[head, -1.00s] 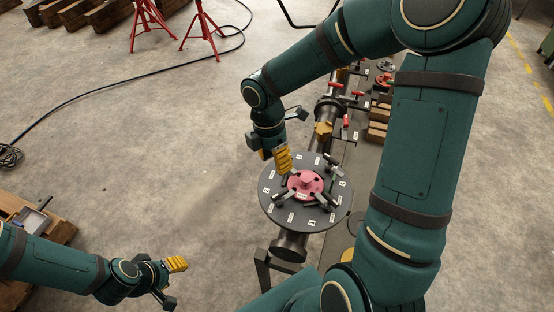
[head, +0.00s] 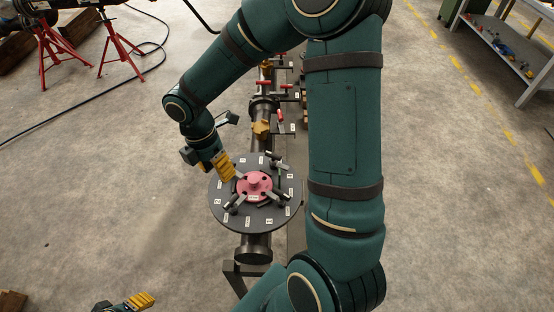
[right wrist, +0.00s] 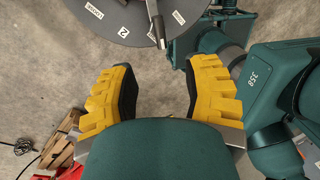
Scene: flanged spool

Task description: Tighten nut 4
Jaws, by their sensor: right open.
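A dark round flange plate (head: 229,217) with white labels around its rim and a pink hub (head: 254,184) stands on the end of a pipe. Several dark bolts or nuts with grey handles surround the hub; I cannot tell which is nut 4. The plate's edge, with a label reading 2, shows at the top of the right wrist view (right wrist: 106,30). My right gripper (head: 226,168) is open beside the plate's upper left part. Its yellow fingers are apart with nothing between them (right wrist: 160,97). My left gripper (head: 141,301) is at the bottom edge, partly cut off.
The pipe with red-handled valves (head: 277,85) runs away behind the plate. Red stands (head: 120,45) are at the upper left, with a black cable on the floor. A metal shelf (head: 505,45) is at the upper right. The floor left of the plate is clear.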

